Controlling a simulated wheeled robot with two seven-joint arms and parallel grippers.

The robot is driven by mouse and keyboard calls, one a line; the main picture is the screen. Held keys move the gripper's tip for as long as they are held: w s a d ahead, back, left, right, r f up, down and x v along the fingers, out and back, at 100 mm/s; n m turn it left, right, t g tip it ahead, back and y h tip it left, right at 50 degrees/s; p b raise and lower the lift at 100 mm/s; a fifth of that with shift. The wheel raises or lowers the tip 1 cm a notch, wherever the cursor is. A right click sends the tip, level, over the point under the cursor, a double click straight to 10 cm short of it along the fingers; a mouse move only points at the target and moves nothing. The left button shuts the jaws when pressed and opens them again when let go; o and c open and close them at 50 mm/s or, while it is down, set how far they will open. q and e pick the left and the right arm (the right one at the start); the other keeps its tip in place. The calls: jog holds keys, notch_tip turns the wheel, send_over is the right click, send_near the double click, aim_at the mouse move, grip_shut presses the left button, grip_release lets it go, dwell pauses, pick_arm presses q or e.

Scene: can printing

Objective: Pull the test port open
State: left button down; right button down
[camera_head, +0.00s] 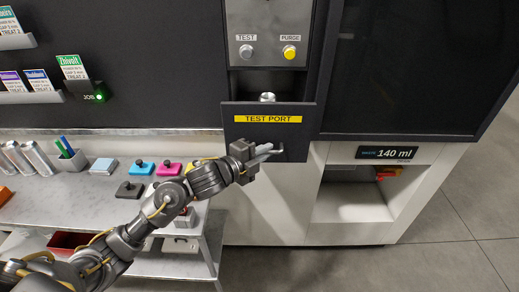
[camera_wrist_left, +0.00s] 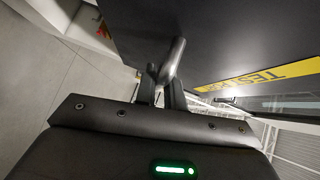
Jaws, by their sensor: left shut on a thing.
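The test port (camera_head: 290,133) is a dark panel with a yellow "TEST PORT" label, below the TEST and PURGE buttons in the head view. A silver can top (camera_head: 267,97) shows in the recess just above the panel's upper edge. My left gripper (camera_head: 266,152) is at the panel's lower edge, shut on the port's handle. In the left wrist view the grey bar handle (camera_wrist_left: 174,62) lies between the fingers, and the panel's yellow label (camera_wrist_left: 258,77) shows to its right. The gripper hides part of the handle in the head view. My right gripper is in neither view.
The TEST button (camera_head: 246,51) and yellow PURGE button (camera_head: 289,52) sit above. An open white bay (camera_head: 350,203) under a "140 ml" display is at right. A metal shelf (camera_head: 100,190) with cans and coloured pads is at left.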

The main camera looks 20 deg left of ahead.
pick_arm(q)
jog(key=c, duration=1.5)
grip_release()
jog(key=shift+s, duration=0.1)
jog(key=b+v, duration=0.2)
jog(key=v, duration=0.8)
jog(key=shift+s+a, duration=0.25)
jog(key=shift+s, duration=0.05)
